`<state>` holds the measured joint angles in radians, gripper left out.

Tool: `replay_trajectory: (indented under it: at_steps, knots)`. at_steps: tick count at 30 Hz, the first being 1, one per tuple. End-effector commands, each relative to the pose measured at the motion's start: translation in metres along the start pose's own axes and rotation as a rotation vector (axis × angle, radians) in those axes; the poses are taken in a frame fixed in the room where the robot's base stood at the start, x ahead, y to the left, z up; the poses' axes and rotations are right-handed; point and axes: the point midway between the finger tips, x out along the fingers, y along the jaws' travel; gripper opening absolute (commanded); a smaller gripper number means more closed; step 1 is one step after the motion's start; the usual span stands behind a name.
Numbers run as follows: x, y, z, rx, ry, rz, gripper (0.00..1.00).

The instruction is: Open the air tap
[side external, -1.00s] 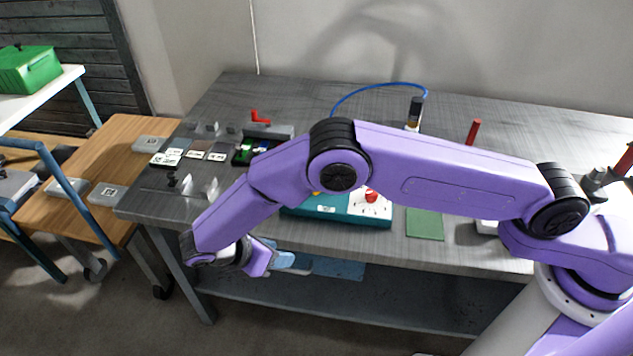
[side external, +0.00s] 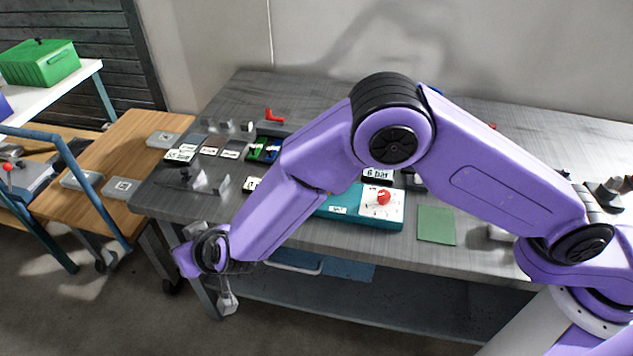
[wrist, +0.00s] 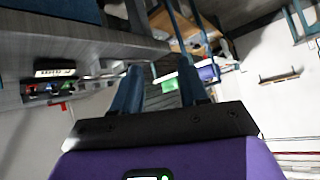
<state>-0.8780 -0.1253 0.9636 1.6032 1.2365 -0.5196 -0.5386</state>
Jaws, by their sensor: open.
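A red L-shaped lever (side external: 274,115) stands on a grey block at the back left of the grey workbench (side external: 470,115). It looks like a tap handle, but I cannot tell for sure that it is the air tap. A red knob (side external: 383,197) sits on the white face of a teal box (side external: 345,215) near the front edge. My gripper (wrist: 160,70) is open and empty in the wrist view, its two blue fingers apart.
Labelled plates (side external: 209,151) and small grey fixtures (side external: 205,183) lie on the bench's left part. A green pad (side external: 436,225) lies right of the teal box. A wooden table (side external: 125,150) with grey blocks stands left. My arm hides part of the bench.

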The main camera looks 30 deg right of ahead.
Motion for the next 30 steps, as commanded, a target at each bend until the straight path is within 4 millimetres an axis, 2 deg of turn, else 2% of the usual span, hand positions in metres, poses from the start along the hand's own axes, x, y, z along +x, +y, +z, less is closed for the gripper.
replay_trajectory:
  at_steps: [4,9,12,17,19,24,30]
  knots:
    - [-0.024,0.059,-0.019,0.199,0.14,0.279,0.43]
    - [-0.069,0.122,-0.02,0.351,0.26,0.603,0.43]
    - [-0.098,0.149,-0.016,0.404,0.308,0.771,0.43]
    - [-0.145,0.181,-0.006,0.45,0.363,1.01,0.43]
    - [-0.13,0.182,0.008,0.443,0.359,1.002,0.43]
    - [-0.113,0.185,0.026,0.446,0.36,0.996,0.43]
    - [-0.105,0.192,0.031,0.448,0.36,0.995,0.43]
